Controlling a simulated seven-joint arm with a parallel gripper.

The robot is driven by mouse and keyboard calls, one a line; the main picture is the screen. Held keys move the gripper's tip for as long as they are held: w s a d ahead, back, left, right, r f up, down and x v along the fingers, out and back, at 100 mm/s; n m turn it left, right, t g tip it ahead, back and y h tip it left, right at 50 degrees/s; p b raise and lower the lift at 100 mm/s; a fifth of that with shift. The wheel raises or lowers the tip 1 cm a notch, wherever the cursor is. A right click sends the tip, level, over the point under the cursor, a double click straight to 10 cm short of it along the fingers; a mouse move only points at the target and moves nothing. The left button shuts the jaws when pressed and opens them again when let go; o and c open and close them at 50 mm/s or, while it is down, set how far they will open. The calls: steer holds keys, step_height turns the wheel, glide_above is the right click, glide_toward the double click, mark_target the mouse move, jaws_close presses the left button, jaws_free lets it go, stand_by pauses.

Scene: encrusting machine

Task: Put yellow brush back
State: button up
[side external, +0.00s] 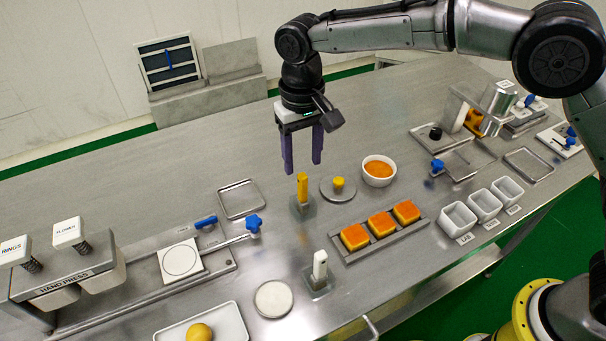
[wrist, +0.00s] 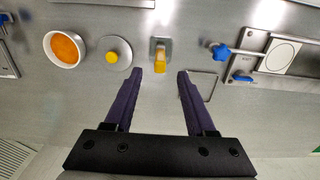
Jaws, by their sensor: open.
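The yellow brush (side external: 302,187) stands upright in a small grey holder (side external: 302,209) on the steel table. In the wrist view the yellow brush (wrist: 158,61) is ahead of the fingertips, between their lines. My gripper (side external: 302,168) is open, with two purple fingers pointing down above and slightly behind the brush. In the wrist view my gripper (wrist: 160,73) has nothing between its fingers. The brush's lower end is hidden in the holder.
A round lid with a yellow knob (side external: 338,184) and a bowl of orange filling (side external: 379,171) stand right of the brush. A white-handled tool (side external: 320,265) stands in another holder nearer the front. A tray of orange-topped blocks (side external: 381,226) lies front right. An empty square tray (side external: 240,199) lies left.

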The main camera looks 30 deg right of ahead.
steer(key=shift+r, duration=1.65)
steer(key=shift+d+r, duration=0.1)
steer(key=s+d+r+t, duration=0.2)
steer(key=s+d+r, duration=0.35)
steer(key=d, duration=0.35)
steer(key=s+d+r+t, duration=0.1)
steer(key=s+d+r, duration=0.45)
steer(key=d, duration=0.45)
steer(key=s+d+f+t, duration=0.1)
steer(key=s+d, duration=0.3)
steer(key=s, duration=0.4)
steer(key=s+d+f+t, duration=0.1)
steer(key=s+d+f, duration=0.3)
steer(key=s, duration=0.5)
steer(key=shift+s+d+f+t, duration=0.2)
steer(key=shift+s+f+t, duration=0.05)
steer(key=shift+f+t, duration=0.1)
